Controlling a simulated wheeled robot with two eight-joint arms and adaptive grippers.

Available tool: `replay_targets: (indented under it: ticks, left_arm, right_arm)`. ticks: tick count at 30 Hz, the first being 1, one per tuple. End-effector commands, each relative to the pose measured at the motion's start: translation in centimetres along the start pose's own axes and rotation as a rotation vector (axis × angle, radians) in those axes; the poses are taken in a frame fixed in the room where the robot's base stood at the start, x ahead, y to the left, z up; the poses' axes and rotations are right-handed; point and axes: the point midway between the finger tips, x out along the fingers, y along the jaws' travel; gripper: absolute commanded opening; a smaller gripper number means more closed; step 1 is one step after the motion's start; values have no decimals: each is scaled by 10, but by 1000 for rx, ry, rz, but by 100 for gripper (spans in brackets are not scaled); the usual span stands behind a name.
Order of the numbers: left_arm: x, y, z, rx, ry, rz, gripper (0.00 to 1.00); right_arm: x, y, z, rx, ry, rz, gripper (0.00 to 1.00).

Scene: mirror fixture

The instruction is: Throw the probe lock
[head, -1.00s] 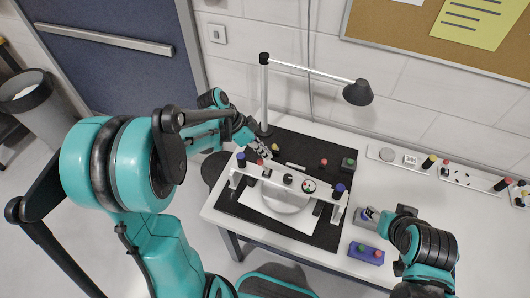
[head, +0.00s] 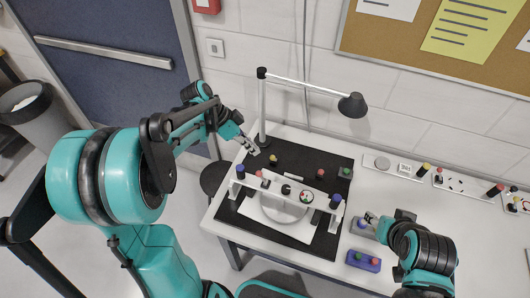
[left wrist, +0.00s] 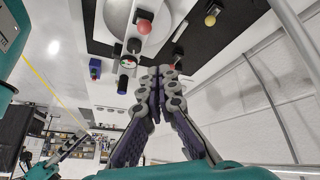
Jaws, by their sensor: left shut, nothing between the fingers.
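The mirror fixture is a white bridge bar (head: 275,187) on posts over a pale round disc (head: 284,208). It carries dark blue knobs, a black knob (head: 286,189), a small round dial (head: 307,197) and a red knob (head: 266,174) near its left end. I cannot tell which part is the probe lock. In the left wrist view a red ball (left wrist: 145,26) and a dial (left wrist: 126,62) show. My left gripper (head: 255,151) is shut and empty, behind and above the bar's left end, apart from it. Its fingertips (left wrist: 157,72) meet in the wrist view. My right gripper (head: 370,217) is beside a small grey box; its fingers are unclear.
A lamp (head: 352,105) on a pole stands close behind my left gripper. A yellow knob (head: 273,158) and another red knob (head: 320,174) are on the black mat (head: 320,240). A purple box (head: 363,261) lies at the right.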

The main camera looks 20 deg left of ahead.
Motion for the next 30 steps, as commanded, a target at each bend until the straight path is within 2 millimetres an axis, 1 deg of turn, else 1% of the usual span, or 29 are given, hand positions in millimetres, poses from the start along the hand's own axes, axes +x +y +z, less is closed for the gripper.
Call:
replay_targets:
  ticks: [1,6,24,26,28,30]
  left_arm:
    - [-8,-2,3,-3,0,-1,0]
    - [-20,-5,9,-1,0,0,0]
    - [-22,-5,10,-2,-1,0,0]
    - [-21,-2,10,-13,-7,-6,0]
    - [-18,5,8,-50,-24,-27,0]
    - [-15,18,7,-113,-51,-65,0]
  right_arm:
    - [-2,0,-1,0,0,0,47]
    - [-3,0,-2,0,0,0,47]
    - [-3,0,-2,0,0,0,47]
    - [-2,0,-1,0,0,0,47]
    - [2,0,1,0,0,0,47]
    - [7,0,5,0,0,0,47]
